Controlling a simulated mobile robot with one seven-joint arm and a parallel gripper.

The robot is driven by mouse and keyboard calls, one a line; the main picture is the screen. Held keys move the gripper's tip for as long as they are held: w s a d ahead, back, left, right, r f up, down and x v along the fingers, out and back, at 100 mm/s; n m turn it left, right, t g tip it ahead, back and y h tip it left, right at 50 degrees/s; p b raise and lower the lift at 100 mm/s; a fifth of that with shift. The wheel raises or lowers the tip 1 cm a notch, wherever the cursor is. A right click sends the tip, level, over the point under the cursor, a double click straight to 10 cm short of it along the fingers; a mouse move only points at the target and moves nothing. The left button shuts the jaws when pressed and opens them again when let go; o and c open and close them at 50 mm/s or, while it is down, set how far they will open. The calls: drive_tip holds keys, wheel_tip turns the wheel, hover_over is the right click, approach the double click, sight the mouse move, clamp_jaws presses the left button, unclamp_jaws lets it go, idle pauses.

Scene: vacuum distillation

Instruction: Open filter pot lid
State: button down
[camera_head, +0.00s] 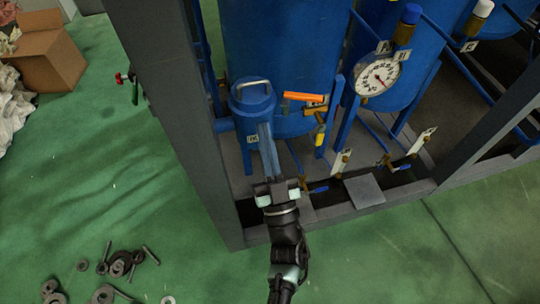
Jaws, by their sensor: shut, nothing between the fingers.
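The filter pot (250,124) is a small blue cylinder at the left end of the blue vessels, inside the grey frame. Its lid (253,100) is blue and sits flat on top, with a pale metal bar handle (254,84) across it. My gripper (266,128) reaches up from the bottom of the camera_head view. Its long fingers are together and empty. Their tips overlap the front of the pot in the picture, below the lid's rim; whether they touch it I cannot tell. The fingers hide part of the pot's front.
A grey upright post (170,90) stands left of the pot. An orange-handled valve (303,97) is close on its right, with a pressure gauge (378,76) beyond. Blue-handled valves sit low on the right. Metal parts and a cardboard box (48,48) lie on the green floor.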

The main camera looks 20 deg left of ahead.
sight(258, 101)
drive_tip(key=x, duration=0.7)
drive_tip(key=shift+r, duration=0.1)
